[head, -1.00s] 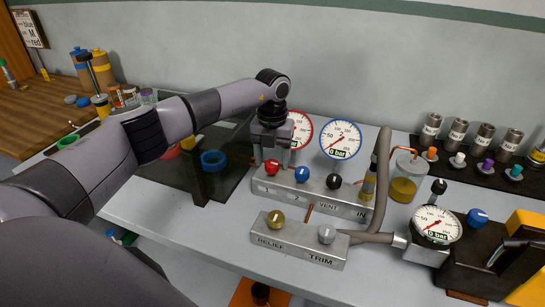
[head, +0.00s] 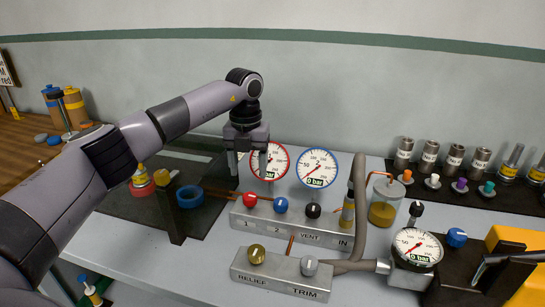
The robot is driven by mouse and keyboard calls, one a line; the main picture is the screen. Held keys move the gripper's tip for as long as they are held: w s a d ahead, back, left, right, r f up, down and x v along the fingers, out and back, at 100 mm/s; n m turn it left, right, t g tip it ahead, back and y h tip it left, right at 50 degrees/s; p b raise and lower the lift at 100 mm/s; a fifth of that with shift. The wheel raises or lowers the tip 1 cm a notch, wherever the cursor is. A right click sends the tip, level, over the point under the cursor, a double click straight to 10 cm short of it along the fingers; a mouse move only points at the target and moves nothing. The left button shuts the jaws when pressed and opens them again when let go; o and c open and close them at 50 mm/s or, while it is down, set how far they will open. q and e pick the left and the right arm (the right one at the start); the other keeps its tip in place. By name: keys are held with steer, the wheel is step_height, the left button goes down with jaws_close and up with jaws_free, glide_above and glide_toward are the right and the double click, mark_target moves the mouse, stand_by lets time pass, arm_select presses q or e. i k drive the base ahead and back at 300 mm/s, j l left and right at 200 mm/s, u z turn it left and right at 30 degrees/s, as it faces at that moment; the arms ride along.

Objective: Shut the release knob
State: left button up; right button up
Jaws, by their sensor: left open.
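My left gripper (head: 247,170) is open and empty, pointing down above the red knob (head: 250,200) marked 1 on the grey valve block (head: 300,226). A gap shows between its fingers and the knob. Beside it on the block are a blue knob (head: 281,205) at 2 and a black knob (head: 312,210) at VENT. A lower block (head: 278,275) carries a brass knob (head: 256,254) marked RELIEF and a silver knob (head: 309,265) marked TRIM. No label reading "release" is visible. My right gripper is out of view.
A red-rimmed gauge (head: 270,161) stands close beside the left gripper, partly behind one finger. A blue-rimmed gauge (head: 317,167) reads 0 bar. A grey hose (head: 357,200) and a jar (head: 384,207) stand to the right. Bare table (head: 150,265) lies at front left.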

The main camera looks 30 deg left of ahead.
mark_target(455, 237)
steer(key=k, duration=1)
